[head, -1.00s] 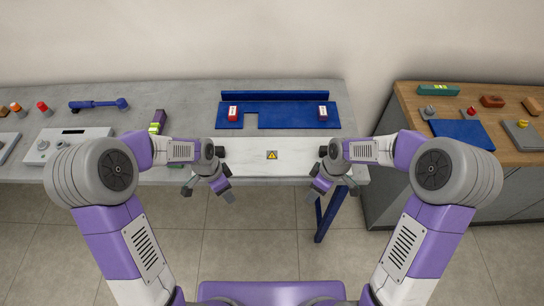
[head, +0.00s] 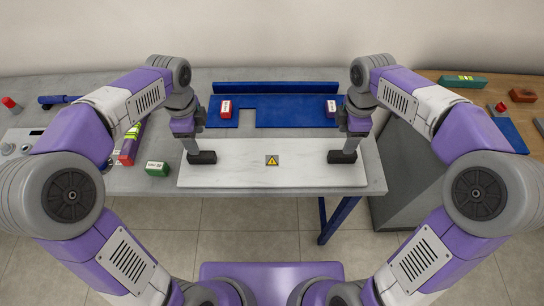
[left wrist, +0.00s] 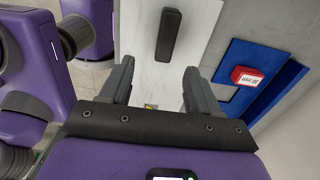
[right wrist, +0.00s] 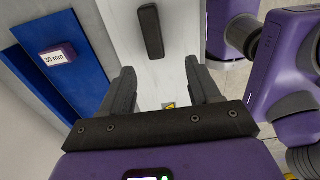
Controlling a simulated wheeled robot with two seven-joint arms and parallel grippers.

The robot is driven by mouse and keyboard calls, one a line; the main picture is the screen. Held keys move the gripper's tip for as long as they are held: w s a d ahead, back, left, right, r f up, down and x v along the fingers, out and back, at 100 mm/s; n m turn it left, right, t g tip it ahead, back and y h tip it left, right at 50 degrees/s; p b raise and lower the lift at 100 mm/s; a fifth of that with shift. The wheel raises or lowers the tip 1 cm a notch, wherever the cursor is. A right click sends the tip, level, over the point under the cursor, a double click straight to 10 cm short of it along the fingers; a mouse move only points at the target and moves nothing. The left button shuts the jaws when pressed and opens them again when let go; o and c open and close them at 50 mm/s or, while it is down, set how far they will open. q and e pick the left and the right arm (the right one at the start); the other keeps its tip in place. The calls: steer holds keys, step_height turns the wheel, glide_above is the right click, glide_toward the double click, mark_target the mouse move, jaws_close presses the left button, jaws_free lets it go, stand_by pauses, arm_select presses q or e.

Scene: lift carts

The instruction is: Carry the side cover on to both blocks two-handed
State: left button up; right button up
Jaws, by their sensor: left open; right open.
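The side cover (head: 235,165) is a flat white panel with a yellow warning sticker and two black bar handles. It lies along the front of the grey table. A red block (head: 225,106) and a purple block (head: 331,104) stand on the blue fixture behind it. My left gripper (head: 194,144) is open and empty above the left handle (left wrist: 168,36). My right gripper (head: 350,144) is open and empty above the right handle (right wrist: 151,32). In both wrist views the handle shows beyond the fingertips, not between them. The purple block's label reads 30 mm in the right wrist view.
The blue fixture (head: 290,117) has a raised back rail (head: 275,87) and a notch at front left. A wooden bench (head: 440,95) stands right, beyond a gap.

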mark_target(204, 154)
arm_select(q)
steer(key=f+b, duration=0.1)
steer(key=f, duration=0.1)
steer(key=w+f+b, duration=0.1)
steer(key=shift+f, duration=0.35)
arm_select(e)
steer(key=f, duration=0.2)
steer(key=w+f, duration=0.1)
steer(key=shift+f, duration=0.35)
arm_select(q)
steer(key=shift+r, duration=0.1)
arm_select(e)
steer(key=shift+r, duration=0.1)
arm_select(q)
step_height(204, 154, down, 8)
steer(key=shift+r, duration=0.2)
arm_select(e)
step_height(204, 154, down, 8)
steer(key=shift+r, duration=0.2)
arm_select(q)
jaws_close()
arm_select(e)
jaws_close()
